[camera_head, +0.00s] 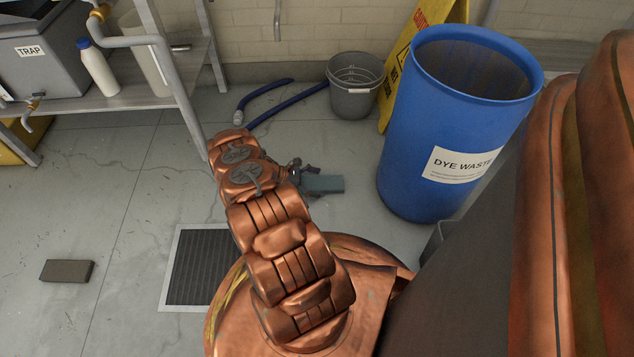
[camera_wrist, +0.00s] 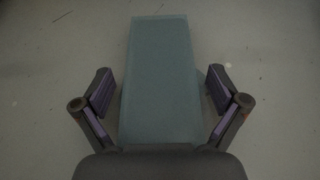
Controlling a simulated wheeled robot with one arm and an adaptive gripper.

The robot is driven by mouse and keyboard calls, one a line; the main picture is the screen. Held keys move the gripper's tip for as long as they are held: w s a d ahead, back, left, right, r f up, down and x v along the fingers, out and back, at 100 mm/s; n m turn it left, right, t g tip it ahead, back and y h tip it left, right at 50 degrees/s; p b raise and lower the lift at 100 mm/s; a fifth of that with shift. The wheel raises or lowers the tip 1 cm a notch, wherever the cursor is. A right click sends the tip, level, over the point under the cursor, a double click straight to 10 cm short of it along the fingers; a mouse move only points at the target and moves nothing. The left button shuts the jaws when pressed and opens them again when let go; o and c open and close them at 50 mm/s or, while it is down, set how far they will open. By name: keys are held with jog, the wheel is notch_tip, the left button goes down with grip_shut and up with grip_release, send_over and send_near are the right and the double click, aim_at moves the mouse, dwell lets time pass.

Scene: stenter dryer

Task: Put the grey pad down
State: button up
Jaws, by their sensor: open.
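A blue-grey pad (camera_head: 322,184) lies at the end of my arm, over the floor left of the blue drum. In the wrist view the pad (camera_wrist: 160,75) is a long flat slab pointing away from my palm. My gripper (camera_wrist: 160,90) is open, with one finger on each side of the pad and a narrow gap to each edge. The pad's near end is close to my palm. In the head view my gripper (camera_head: 299,174) is partly hidden by my arm. The pad appears to rest on the floor, with a faint shadow at its right edge.
A blue dye waste drum (camera_head: 440,130) stands to the right. A grey bucket (camera_head: 353,90) and a blue hose (camera_head: 265,97) are behind. A floor grate (camera_head: 200,265) and a dark brown-grey block (camera_head: 67,271) are to the left. Open floor lies between.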

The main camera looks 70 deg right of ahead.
jog(key=shift+r, duration=0.2)
jog(key=p+v, duration=0.2)
jog(key=v, duration=0.5)
jog(key=shift+w+a, duration=0.1)
jog(key=shift+w, duration=0.15)
